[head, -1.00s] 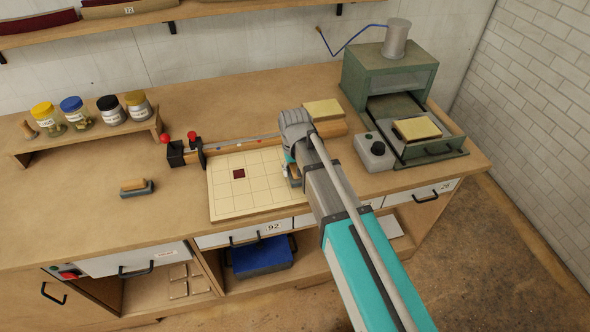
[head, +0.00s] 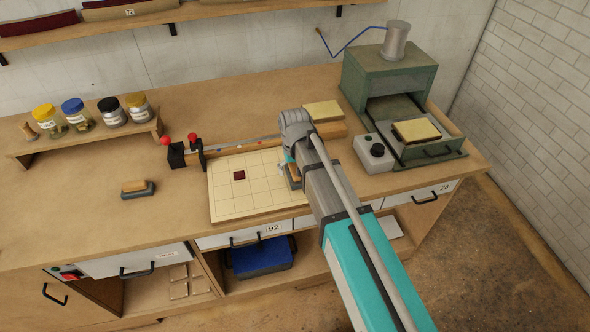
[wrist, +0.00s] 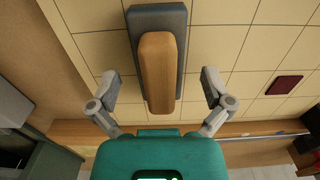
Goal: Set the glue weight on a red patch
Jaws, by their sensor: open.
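The glue weight, a dark grey block with a wooden handle (wrist: 158,70), stands on the cream gridded board (wrist: 240,40). In the head view the weight (head: 294,172) is near the board's right edge, partly hidden by my arm. My gripper (wrist: 160,80) is open, its fingers apart on either side of the handle. A dark red patch (wrist: 285,86) lies uncovered on the board, to the right of the weight in the wrist view. In the head view the red patch (head: 239,175) is left of the weight. What lies under the weight is hidden.
A similar handled block (head: 137,188) stands on the bench left of the board. A bar with red knobs (head: 193,140) runs behind the board. A grey control box (head: 375,152) and a green press (head: 390,75) are to the right. Jars stand on a low shelf (head: 90,140).

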